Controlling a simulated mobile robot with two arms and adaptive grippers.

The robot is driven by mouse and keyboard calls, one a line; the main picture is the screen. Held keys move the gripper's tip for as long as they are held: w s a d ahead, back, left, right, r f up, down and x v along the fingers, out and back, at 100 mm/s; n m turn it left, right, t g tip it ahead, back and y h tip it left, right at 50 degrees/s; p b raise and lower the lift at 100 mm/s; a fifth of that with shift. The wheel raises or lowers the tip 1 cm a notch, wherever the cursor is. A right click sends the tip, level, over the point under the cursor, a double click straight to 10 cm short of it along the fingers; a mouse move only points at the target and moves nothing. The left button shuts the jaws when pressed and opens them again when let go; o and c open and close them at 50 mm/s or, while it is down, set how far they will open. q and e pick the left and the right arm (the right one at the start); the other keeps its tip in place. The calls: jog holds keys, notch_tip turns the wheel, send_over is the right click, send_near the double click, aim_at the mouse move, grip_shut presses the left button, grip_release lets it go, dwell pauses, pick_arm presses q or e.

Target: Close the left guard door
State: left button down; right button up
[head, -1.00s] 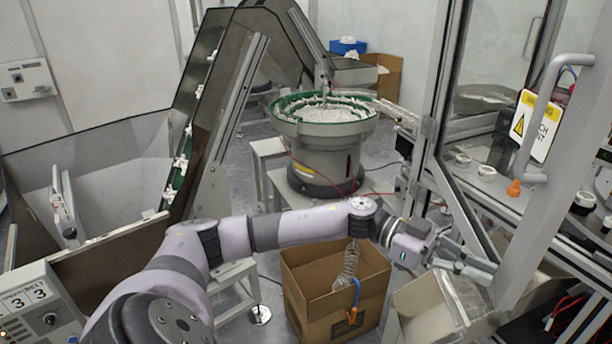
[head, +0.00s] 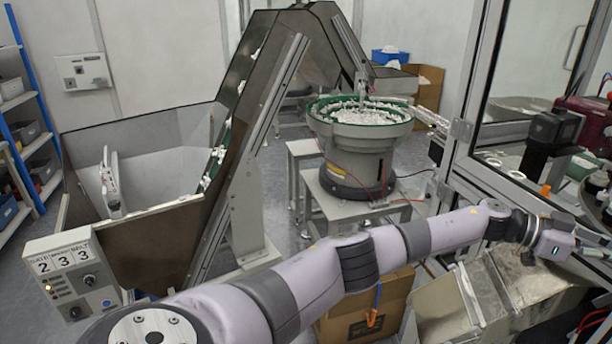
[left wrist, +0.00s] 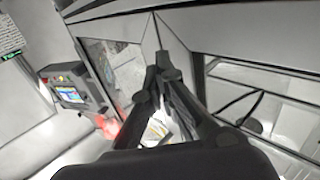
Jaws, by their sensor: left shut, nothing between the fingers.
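The left guard door is a clear panel in a grey metal frame (head: 473,75) at the right of the head view. Its hinge side shows there; its free edge and handle are out of the picture, so how far it stands open cannot be told. My left arm reaches across to the right, and my left gripper (head: 600,250) is at the right edge, low beside the machine's frame. In the left wrist view its dark fingers (left wrist: 165,82) are together and empty, in front of pale frame bars (left wrist: 150,35). Whether they touch the door is unclear. My right gripper is not in view.
A bowl feeder (head: 362,135) stands behind my arm, with a cardboard box (head: 365,315) below it. A metal chute (head: 480,300) lies under my left wrist. A hopper conveyor (head: 225,170) stands left. A control panel with a screen (left wrist: 72,92) shows in the left wrist view.

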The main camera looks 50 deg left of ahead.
pick_arm(q)
jog(key=shift+w+d+r+n+t, duration=0.2)
jog(key=shift+w+t, duration=0.1)
jog(key=shift+w, duration=0.25)
jog(key=shift+w+d+r+n+t, duration=0.2)
jog(key=shift+w+t, duration=0.1)
jog(key=shift+w, duration=0.2)
